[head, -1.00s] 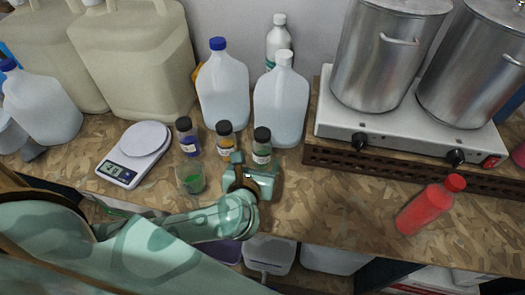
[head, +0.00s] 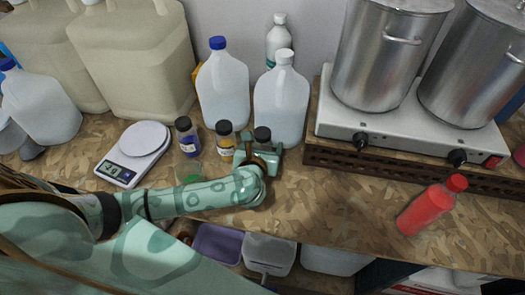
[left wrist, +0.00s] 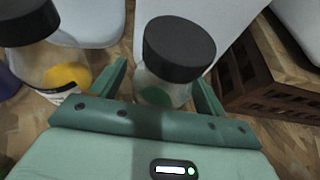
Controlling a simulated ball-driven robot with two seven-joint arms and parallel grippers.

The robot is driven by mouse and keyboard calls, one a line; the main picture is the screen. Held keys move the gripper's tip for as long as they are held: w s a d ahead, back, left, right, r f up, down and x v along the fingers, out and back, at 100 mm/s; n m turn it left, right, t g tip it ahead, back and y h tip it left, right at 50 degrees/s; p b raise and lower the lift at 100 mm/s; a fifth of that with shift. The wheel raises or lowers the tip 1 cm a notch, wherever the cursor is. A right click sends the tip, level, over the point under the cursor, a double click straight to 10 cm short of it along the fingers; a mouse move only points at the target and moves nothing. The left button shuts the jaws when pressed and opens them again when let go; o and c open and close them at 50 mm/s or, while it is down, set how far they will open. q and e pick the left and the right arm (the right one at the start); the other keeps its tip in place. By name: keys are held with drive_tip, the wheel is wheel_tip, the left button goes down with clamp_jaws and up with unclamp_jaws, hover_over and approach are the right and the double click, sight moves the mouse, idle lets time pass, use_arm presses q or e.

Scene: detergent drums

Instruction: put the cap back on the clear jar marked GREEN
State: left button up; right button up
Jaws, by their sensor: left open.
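A clear jar (left wrist: 152,84) with green contents at its bottom stands between the fingers of my left gripper (left wrist: 160,88) in the left wrist view. A black cap (left wrist: 179,49) sits on top of this jar; in the head view the cap (head: 262,134) shows above the gripper. My left gripper (head: 260,154) is open around the jar, fingers on either side. I cannot read a GREEN marking on it. A glass with green contents (head: 188,177) stands at the left, partly hidden by my left arm. My right gripper is out of view.
A yellow-filled capped jar (head: 225,141) and a blue-filled capped jar (head: 187,138) stand close by on the left. White jugs (head: 281,100) (head: 222,90) stand behind. A scale (head: 134,152) is left. A hot plate (head: 410,135) and red bottle (head: 425,210) are right; the bench between is clear.

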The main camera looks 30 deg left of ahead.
sight(259, 129)
use_arm(q)
drive_tip(key=shift+w+a+f, duration=0.15)
drive_tip(key=shift+w+f, duration=0.15)
drive_tip(key=shift+w, duration=0.3)
drive_tip(key=c, duration=1.1)
drive_tip(key=shift+o, duration=0.2)
drive_tip(key=shift+r, duration=0.15)
drive_tip(key=shift+r, duration=0.6)
drive_tip(key=s+r, duration=0.1)
drive_tip(key=r, duration=0.1)
drive_tip(key=s+r+p, duration=0.1)
drive_tip(key=s+r, duration=0.2)
drive_tip(key=r, duration=0.2)
drive_tip(key=shift+s+p, duration=0.2)
drive_tip(key=shift+p, duration=0.2)
drive_tip(key=s+r, duration=0.4)
drive_tip(key=s, duration=0.5)
drive_tip(key=shift+s+a+r, duration=0.3)
drive_tip(key=shift+s+a, duration=0.05)
